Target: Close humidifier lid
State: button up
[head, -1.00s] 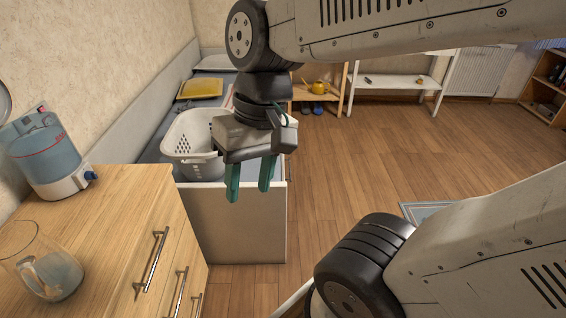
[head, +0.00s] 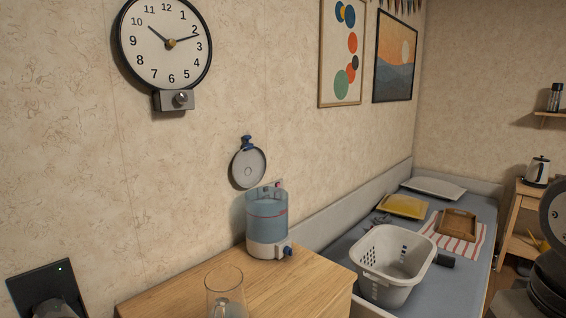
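The humidifier (head: 267,222) stands on the wooden cabinet near the wall, with a translucent blue tank, a white base and a blue knob at its lower right. A round grey lid (head: 249,167) with a blue piece at its top is upright just above and behind the tank's rim. The tank's top looks uncovered. I cannot tell whether the lid is joined to the tank by a hinge. Part of my arm shows at the right edge, well away from the humidifier. My gripper's fingers are out of view.
A clear glass vessel (head: 225,292) stands on the cabinet top (head: 290,288) in front of the humidifier. A white laundry basket (head: 392,265) sits on the bed to the right. A clock (head: 165,43) hangs on the wall above left. The cabinet top between the vessel and humidifier is clear.

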aim_at(249, 167)
jog(key=u, duration=0.55)
jog(key=k, duration=0.65)
jog(key=u, duration=0.6)
jog(key=i, duration=1.25)
jog(key=z, duration=0.7)
